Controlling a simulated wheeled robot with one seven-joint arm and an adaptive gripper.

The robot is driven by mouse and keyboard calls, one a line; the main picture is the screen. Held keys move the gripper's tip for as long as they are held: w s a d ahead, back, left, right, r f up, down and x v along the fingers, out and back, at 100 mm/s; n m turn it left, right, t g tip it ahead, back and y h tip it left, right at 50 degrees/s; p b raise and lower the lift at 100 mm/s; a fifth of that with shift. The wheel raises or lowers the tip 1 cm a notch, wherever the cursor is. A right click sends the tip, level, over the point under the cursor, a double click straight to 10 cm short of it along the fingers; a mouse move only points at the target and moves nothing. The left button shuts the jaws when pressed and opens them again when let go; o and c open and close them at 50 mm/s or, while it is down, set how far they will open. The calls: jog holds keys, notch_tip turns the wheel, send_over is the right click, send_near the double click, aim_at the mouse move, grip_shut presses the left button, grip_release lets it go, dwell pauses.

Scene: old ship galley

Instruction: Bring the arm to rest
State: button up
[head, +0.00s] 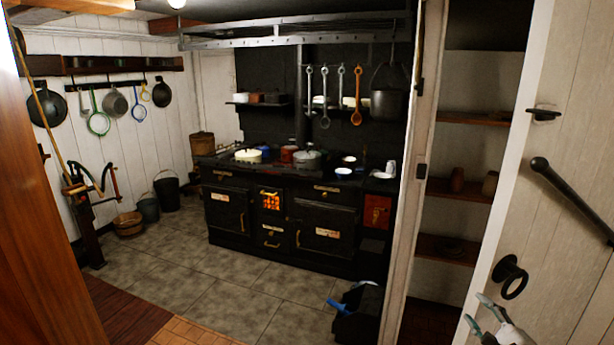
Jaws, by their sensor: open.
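My gripper (474,309) shows at the bottom right edge, with its two pale fingers apart and nothing visible between them. The rest of my arm is out of view below. In the picture the fingers lie just below and left of a black ring handle (512,278) on a white plank door (567,112). I cannot tell how far they are from the door, and no contact shows.
A black stove (282,227) with pots stands at the back. Open shelves (463,190) lie left of the door. A black bin-like object (358,312) stands on the floor. Buckets (167,190) line the left wall. The tiled floor (215,290) before the stove is mostly clear.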

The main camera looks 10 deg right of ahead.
jog(key=w+a+r+n+g+y+b, duration=0.1)
jog(key=w+a+r+n+g+b, duration=0.2)
jog(key=n, duration=0.4)
jog(key=w+a+r+n+g, duration=0.1)
jog(key=w+a+n+g, duration=0.35)
jog(key=n, duration=0.25)
jog(key=s+a+r+n+g+h+b, duration=0.25)
jog(key=s+a+r+n, duration=0.2)
jog(key=a+r, duration=0.7)
jog(key=s+a+r+n+y+b, duration=0.1)
jog(key=s+a+r+n+y, duration=0.1)
jog(key=s+a, duration=0.4)
jog(key=s+a+r+n+y+b, duration=0.1)
jog(key=s+a+r+n+y, duration=0.1)
jog(key=s+a+r+n, duration=0.2)
jog(key=s+a+n, duration=0.1)
jog(key=s+a, duration=0.2)
jog(key=shift+s+a+g, duration=0.25)
jog(key=shift+s+g, duration=0.1)
jog(key=shift+g, duration=0.05)
jog(key=shift+c, duration=0.4)
